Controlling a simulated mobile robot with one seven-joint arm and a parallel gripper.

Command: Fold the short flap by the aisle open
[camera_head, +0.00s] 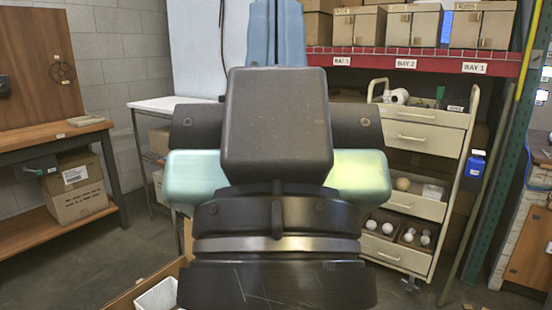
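Part of an open cardboard box (122,299) shows at the bottom left, low on the floor beside my arm. A white container (158,295) shows inside its edge. A narrow upright brown piece (188,238) stands just behind, against my arm; I cannot tell if it is a flap of this box. My dark arm links fill the middle of the view and hide most of the box. The short flap cannot be made out for certain. My gripper's fingers do not show.
A wooden workbench (55,137) stands at the left, with a closed carton (75,188) on its lower shelf. A drawer cart (425,135) with bulbs stands at the right before a red-edged rack (425,62). Some floor is clear between bench and box.

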